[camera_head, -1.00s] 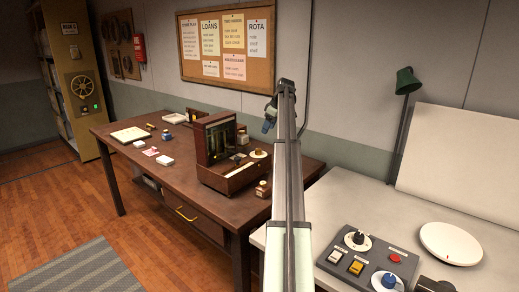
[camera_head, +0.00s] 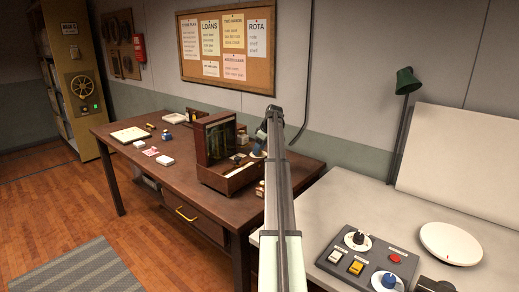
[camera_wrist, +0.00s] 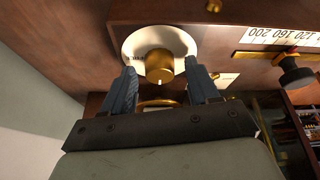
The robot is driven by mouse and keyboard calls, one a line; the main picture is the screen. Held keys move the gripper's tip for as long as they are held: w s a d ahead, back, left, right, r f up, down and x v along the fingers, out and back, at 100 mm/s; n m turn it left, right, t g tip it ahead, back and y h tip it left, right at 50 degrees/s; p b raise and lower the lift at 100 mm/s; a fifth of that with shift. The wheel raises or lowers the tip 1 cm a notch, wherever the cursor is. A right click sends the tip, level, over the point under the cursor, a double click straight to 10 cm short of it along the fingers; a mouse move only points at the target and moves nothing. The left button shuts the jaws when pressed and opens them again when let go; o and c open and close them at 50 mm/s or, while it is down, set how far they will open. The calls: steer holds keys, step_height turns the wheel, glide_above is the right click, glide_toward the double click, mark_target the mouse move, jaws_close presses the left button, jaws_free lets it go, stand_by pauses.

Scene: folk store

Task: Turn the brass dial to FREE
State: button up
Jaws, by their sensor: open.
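The brass dial (camera_wrist: 159,66) is a round gold knob on a white, marked plate (camera_wrist: 140,42) fixed to a dark wooden box. In the wrist view it sits just beyond and between the two blue fingertips of my gripper (camera_wrist: 160,86), with open space around it. My gripper is open and does not visibly touch the dial. The plate's marking is too small to read. In the head view my gripper (camera_head: 262,143) is at the wooden box (camera_head: 225,180) on the brown table, and my arm partly covers the dial's area.
A scale with a black slider knob (camera_wrist: 295,75) lies right of the dial in the wrist view. A grey control panel (camera_head: 366,260) and a white round disc (camera_head: 449,243) sit on the white desk. Several small items lie on the brown table (camera_head: 185,187).

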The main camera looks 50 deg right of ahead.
steer(key=shift+c, duration=0.4)
steer(key=c, duration=1)
steer(key=shift+o, duration=0.2)
steer(key=m, duration=0.2)
steer(key=m+h, duration=0.1)
steer(key=shift+a+m+h, duration=0.2)
steer(key=shift+m+h, duration=0.1)
steer(key=shift+m, duration=0.1)
steer(key=m+h, duration=0.1)
steer(key=m, duration=0.3)
steer(key=shift+w+m+g+h, duration=0.15)
steer(key=shift+m+g+h, duration=0.15)
steer(key=shift+g+h, duration=0.1)
steer(key=m+g+h, duration=0.1)
steer(key=m, duration=0.3)
steer(key=shift+w+a, duration=0.1)
steer(key=m+g, duration=0.1)
steer(key=m, duration=0.1)
steer(key=m+g, duration=0.1)
steer(key=m, duration=0.2)
steer(key=shift+w+h, duration=0.1)
steer(key=shift+h, duration=0.3)
steer(key=shift+m, duration=0.3)
